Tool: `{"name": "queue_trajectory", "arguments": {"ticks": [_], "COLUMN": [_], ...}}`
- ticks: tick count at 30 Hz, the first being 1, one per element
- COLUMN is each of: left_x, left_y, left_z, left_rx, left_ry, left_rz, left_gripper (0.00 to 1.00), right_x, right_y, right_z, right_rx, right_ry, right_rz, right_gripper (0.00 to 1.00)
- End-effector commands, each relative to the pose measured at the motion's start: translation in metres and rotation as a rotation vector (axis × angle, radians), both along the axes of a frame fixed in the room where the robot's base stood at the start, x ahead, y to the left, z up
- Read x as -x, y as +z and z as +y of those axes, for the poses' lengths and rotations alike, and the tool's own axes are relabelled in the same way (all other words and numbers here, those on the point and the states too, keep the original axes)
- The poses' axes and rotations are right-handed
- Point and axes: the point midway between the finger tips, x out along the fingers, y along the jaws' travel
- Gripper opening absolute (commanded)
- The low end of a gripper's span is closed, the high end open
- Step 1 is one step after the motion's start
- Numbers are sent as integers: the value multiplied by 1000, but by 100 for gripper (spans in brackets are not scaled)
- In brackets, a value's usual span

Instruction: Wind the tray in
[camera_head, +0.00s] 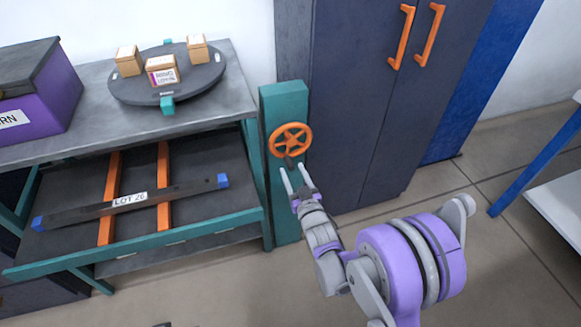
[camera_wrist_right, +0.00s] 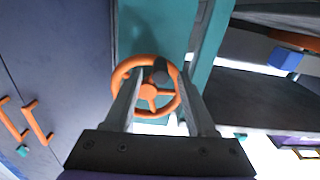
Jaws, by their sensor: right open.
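An orange handwheel (camera_head: 290,140) is mounted on a teal post (camera_head: 285,215) right of the workbench. A dark knob (camera_wrist_right: 160,73) sticks out from its rim. My right gripper (camera_head: 293,168) is open just below and in front of the wheel. In the right wrist view its fingers stand either side of the knob; whether they touch it I cannot tell. The tray (camera_head: 70,254), dark with a teal frame, sits below the bench top and sticks out in front. A dark bar with blue ends (camera_head: 90,212), labelled LOT 26, lies across its orange strips. My left gripper is not in view.
The grey bench top (camera_head: 215,110) holds a round turntable (camera_head: 190,88) with three small boxes and a purple case (camera_head: 45,105). A dark cabinet (camera_head: 365,120) with orange handles stands behind the post. Open floor lies in front.

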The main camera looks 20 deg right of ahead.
Motion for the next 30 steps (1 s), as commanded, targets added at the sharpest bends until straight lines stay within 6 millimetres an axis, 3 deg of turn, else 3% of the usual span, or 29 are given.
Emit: {"name": "queue_trajectory", "arguments": {"ticks": [6, 16, 25, 26, 30], "left_x": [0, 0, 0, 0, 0], "left_y": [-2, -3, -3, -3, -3], "left_z": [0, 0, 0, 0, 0], "left_rx": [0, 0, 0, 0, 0], "left_ry": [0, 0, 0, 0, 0], "left_rz": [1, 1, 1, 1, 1], "left_gripper": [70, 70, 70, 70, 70], "right_x": [-24, -27, -27, -27, -27], "right_y": [0, 0, 0, 0, 0], "right_z": [1, 1, 1, 1, 1], "right_rx": [-1, -1, -1, -1, -1], "right_ry": [0, 0, 0, 0, 0], "right_rz": [0, 0, 0, 0, 0], "right_gripper": [56, 56, 4, 0, 0]}}
